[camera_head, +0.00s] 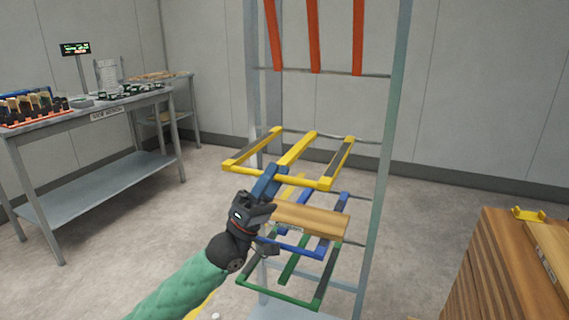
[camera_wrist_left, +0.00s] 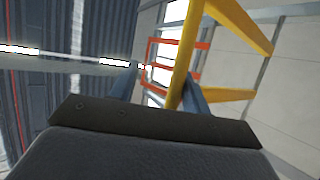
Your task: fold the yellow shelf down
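The yellow shelf (camera_head: 342,160) is an open frame that sticks out from the metal rack in the head view, roughly level. My left gripper (camera_head: 268,182), with blue fingers, is at the front bar of this shelf, left of its middle. In the left wrist view, a yellow bar of the shelf (camera_wrist_left: 187,50) passes between the two fingers (camera_wrist_left: 160,95). A gap shows on the bar's left side, so the gripper looks open around it. Contact on the right side is unclear. My right gripper is out of view.
Orange-red bars (camera_head: 314,35) stand upright higher on the rack (camera_head: 386,130). Below the yellow shelf, a wooden board (camera_head: 310,219) lies on the blue shelf (camera_head: 303,249), above a green shelf (camera_head: 280,298). A workbench (camera_head: 95,185) stands left and stacked wood (camera_head: 490,270) right.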

